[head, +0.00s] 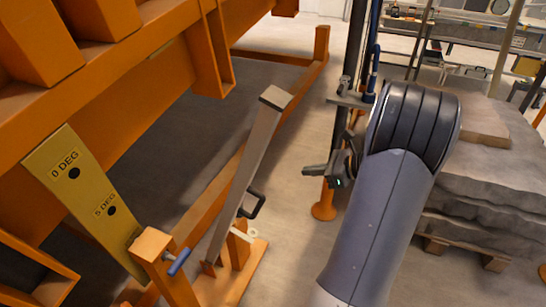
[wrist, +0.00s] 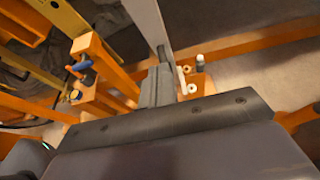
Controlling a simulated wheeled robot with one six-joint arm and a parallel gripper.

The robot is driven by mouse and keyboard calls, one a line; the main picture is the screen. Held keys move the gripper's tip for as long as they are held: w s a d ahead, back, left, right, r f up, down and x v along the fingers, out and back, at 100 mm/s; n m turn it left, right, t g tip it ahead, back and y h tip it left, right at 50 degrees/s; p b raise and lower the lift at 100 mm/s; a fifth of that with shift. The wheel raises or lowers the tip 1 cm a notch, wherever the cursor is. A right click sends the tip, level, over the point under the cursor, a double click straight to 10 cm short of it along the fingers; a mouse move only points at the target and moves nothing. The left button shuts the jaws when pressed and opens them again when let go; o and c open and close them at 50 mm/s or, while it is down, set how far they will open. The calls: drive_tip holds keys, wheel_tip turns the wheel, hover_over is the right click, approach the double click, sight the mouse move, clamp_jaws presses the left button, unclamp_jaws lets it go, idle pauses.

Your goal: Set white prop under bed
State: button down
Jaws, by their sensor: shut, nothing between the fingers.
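The pale prop (head: 246,165) is a long straight bar with a flat cap at its top. It leans, tilted right at the top, from an orange foot bracket beside the bed's lower rail. A dark handle (head: 253,204) sticks out from its lower half. The bed (head: 110,65) is the orange frame at upper left; I cannot tell any contact with the prop's cap. My gripper (head: 314,171) is shut and empty, right of the prop and apart from it. In the wrist view its fingers (wrist: 158,86) point toward the prop's lower part (wrist: 150,22).
A yellow plate (head: 88,195) marked 0 DEG and 5 DEG hangs from the bed. A blue-handled pin (head: 179,262) sits at an orange post. An orange-footed stand (head: 324,211) is behind my gripper. Stacked grey slabs (head: 475,185) on a pallet fill the right.

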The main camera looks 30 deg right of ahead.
drive_tip(key=shift+w+a+f, duration=0.1)
approach(256, 170)
wheel_tip(256, 170, down, 3)
drive_tip(key=w, duration=0.1)
drive_tip(key=w+a, duration=0.2)
drive_tip(key=shift+w+r+p, duration=0.3)
drive_tip(key=shift+p, duration=0.1)
drive_tip(key=shift+w+a+r, duration=0.15)
drive_tip(key=shift+w+a, duration=0.15)
drive_tip(key=shift+w, duration=0.1)
